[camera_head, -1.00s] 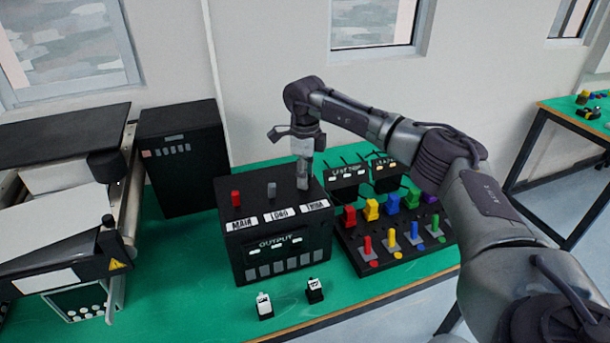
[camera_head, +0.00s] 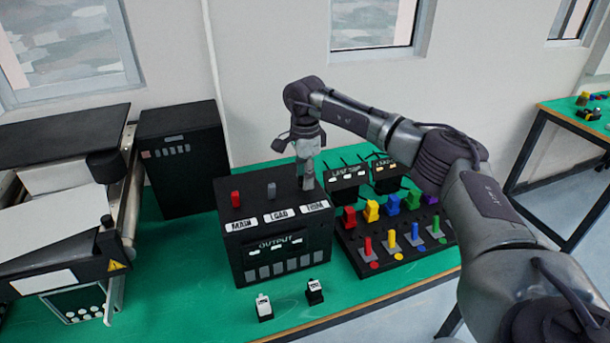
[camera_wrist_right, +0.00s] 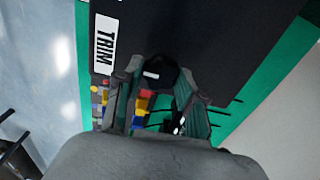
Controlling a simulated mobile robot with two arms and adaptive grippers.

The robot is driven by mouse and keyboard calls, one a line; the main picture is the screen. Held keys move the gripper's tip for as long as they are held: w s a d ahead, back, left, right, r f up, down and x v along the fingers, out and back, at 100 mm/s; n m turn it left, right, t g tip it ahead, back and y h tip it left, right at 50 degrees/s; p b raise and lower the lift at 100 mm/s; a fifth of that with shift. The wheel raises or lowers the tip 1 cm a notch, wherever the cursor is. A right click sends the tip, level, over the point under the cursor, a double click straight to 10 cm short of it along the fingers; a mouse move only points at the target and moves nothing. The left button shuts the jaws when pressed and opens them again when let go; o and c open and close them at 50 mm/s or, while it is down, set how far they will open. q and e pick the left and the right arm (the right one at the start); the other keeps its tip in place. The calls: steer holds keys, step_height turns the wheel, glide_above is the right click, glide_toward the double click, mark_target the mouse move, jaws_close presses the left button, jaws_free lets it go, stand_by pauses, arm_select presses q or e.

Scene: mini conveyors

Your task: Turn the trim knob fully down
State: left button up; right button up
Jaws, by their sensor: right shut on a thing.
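The black output box (camera_head: 232,262) stands on the green table with MAIN, LOAD and TRIM labels along its top front edge. The trim knob (camera_wrist_right: 158,73), dark and round with a white mark, shows in the right wrist view behind the TRIM label (camera_wrist_right: 105,45). My right gripper (camera_head: 307,184) points down at the box top behind the TRIM label (camera_head: 314,206). Its fingers (camera_wrist_right: 155,92) are shut on the trim knob, one on each side, and hide the knob in the head view. My left gripper is not in view.
A red lever (camera_head: 236,200) and a grey lever (camera_head: 271,190) stand left of the gripper. Two small switches (camera_head: 264,307) lie in front. A rack of coloured blocks (camera_head: 352,252) and small labelled boxes (camera_head: 346,184) are close on the right. A conveyor (camera_head: 60,225) is at left.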

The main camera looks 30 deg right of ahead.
steer(key=shift+w+r, duration=0.1)
steer(key=shift+r, duration=0.1)
steer(key=o, duration=0.9)
steer(key=shift+o, duration=1.2)
steer(key=shift+f, duration=0.1)
step_height(320, 180, up, 12)
